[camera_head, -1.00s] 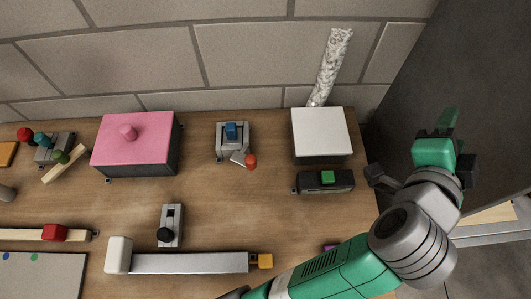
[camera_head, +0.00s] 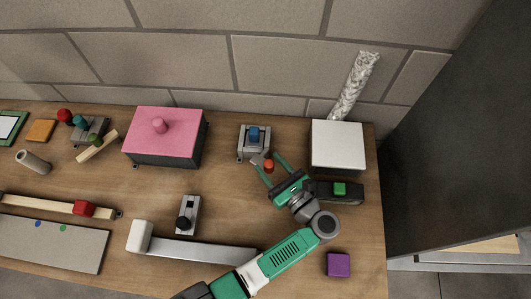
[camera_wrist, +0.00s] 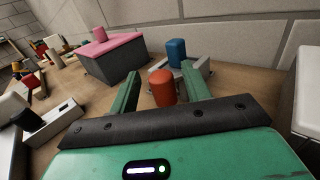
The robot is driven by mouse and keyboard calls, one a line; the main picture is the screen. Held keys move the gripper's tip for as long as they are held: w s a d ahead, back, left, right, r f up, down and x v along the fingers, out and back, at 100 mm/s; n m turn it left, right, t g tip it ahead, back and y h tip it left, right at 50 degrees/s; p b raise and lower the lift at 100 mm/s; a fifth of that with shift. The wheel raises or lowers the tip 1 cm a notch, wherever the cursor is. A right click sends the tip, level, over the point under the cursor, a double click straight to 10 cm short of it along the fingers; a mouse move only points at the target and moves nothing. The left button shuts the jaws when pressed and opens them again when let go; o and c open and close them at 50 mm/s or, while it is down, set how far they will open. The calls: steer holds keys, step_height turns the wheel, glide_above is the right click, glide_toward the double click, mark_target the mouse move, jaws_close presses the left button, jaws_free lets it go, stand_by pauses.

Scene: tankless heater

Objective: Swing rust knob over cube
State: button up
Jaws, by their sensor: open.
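The rust knob (camera_head: 269,165) is a short orange-red cylinder at the end of a small lever on a grey bracket (camera_head: 245,152). It stands at the bracket's front right. In the wrist view the rust knob (camera_wrist: 162,88) is upright between my fingers. A separate purple cube (camera_head: 338,264) lies at the table's front right. My gripper (camera_head: 268,161) is open, with one finger on each side of the knob. Contact cannot be told.
A pink-topped box (camera_head: 165,137) stands left of the bracket, a white box (camera_head: 338,145) to its right. A dark unit with a green button (camera_head: 340,188) is beside my wrist. A black-knobbed slider (camera_head: 186,222) stands in front; bare wood lies between.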

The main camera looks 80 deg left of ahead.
mark_target(266, 160)
steer(key=shift+x, duration=1.5)
steer(key=shift+c, duration=0.2)
jaws_close()
